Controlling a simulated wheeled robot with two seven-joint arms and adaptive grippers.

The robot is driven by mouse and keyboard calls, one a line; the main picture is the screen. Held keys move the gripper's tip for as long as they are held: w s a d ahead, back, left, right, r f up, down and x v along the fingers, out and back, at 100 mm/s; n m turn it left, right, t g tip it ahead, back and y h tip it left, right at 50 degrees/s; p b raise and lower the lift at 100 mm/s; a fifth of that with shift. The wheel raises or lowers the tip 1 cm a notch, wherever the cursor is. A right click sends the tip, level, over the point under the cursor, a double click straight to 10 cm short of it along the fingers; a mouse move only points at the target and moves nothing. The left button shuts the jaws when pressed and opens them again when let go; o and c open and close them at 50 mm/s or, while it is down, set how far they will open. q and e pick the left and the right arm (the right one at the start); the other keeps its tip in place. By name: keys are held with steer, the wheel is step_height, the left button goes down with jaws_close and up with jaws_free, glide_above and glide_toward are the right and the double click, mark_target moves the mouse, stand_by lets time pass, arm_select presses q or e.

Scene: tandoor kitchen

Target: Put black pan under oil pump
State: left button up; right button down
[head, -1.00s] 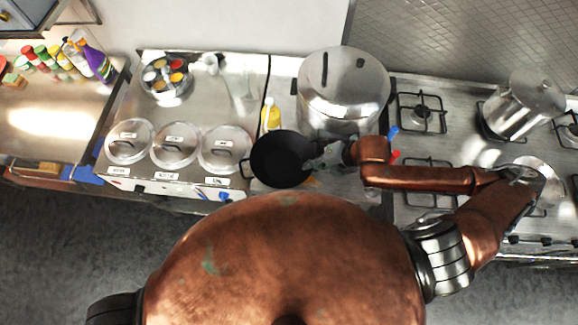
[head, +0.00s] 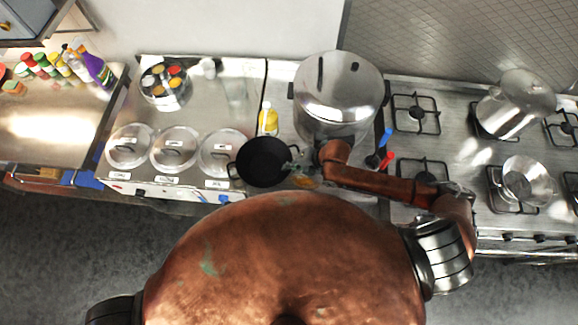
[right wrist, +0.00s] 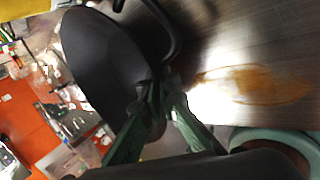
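The black pan (head: 264,162) is a small dark wok with two loop handles, at the counter's front edge left of the big steel pot. My right gripper (head: 296,167) is at the pan's right side. In the right wrist view its fingers (right wrist: 166,88) close together at the pan's loop handle (right wrist: 172,35), and the pan (right wrist: 105,65) fills the upper left. A yellow bottle with a pump-like top (head: 268,121), probably the oil pump, stands just behind the pan. I cannot tell whether the pan touches the counter. My left gripper is out of view.
A large lidded steel pot (head: 338,95) stands behind my right gripper. An orange-brown patch (right wrist: 262,84) lies on the steel surface near the pan. Round lidded containers (head: 222,150) sit to the left. A gas stove (head: 452,150) with pots is to the right.

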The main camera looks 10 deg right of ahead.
steer(key=c, duration=2.6)
jaws_free()
steer(key=o, duration=0.4)
steer(key=shift+o, duration=0.2)
steer(key=b+v, duration=0.1)
steer(key=v, duration=1.1)
